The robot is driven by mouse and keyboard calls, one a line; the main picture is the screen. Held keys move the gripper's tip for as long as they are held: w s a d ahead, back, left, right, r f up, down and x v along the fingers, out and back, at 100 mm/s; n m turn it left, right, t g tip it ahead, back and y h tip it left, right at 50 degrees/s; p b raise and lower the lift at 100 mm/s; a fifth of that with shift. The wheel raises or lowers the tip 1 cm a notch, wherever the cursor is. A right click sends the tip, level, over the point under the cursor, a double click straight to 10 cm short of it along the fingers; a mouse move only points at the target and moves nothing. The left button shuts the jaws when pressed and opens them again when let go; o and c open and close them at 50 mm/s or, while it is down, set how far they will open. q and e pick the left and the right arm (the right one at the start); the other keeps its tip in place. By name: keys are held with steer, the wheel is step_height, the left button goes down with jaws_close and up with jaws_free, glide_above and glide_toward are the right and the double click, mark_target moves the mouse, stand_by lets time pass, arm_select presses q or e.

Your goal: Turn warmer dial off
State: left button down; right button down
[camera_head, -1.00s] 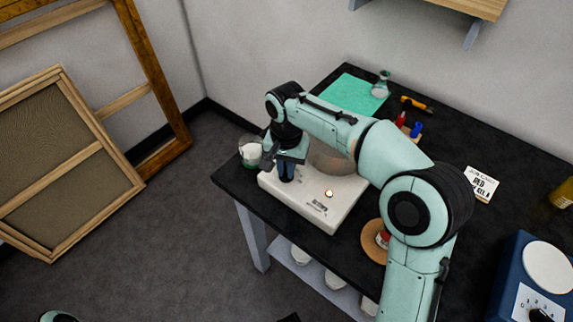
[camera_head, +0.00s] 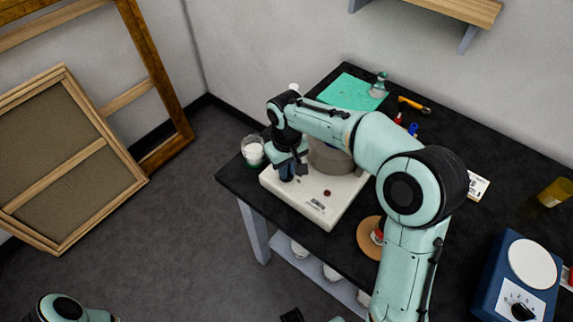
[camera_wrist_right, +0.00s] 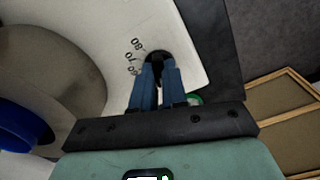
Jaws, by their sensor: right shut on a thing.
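The warmer (camera_head: 335,204) is a white box on the near left of the black table, with a round grey vessel or well (camera_head: 328,158) on top. Its small indicator (camera_head: 327,193) is dark red and unlit. My right gripper (camera_head: 287,176) is down at the warmer's left corner. In the right wrist view, my right gripper (camera_wrist_right: 157,78) is shut on the black dial (camera_wrist_right: 156,56), beside the printed numbers 80, 70 and 60. The fingers hide most of the dial, so its pointer cannot be read. My left gripper does not clearly show.
A glass beaker with white contents (camera_head: 253,152) stands close left of the gripper. A brown round mat (camera_head: 368,238) with a small jar lies right of the warmer. A blue device with a dial (camera_head: 515,285) stands at the right. A green mat (camera_head: 348,92) lies behind.

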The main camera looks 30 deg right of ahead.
arm_select(q)
steer(key=shift+w+r, duration=0.15)
steer(key=shift+r, duration=0.1)
arm_select(e)
steer(key=shift+n, duration=0.7)
steer(key=c, duration=1.2)
jaws_free()
steer(key=shift+o, duration=0.2)
steer(key=shift+r, duration=0.1)
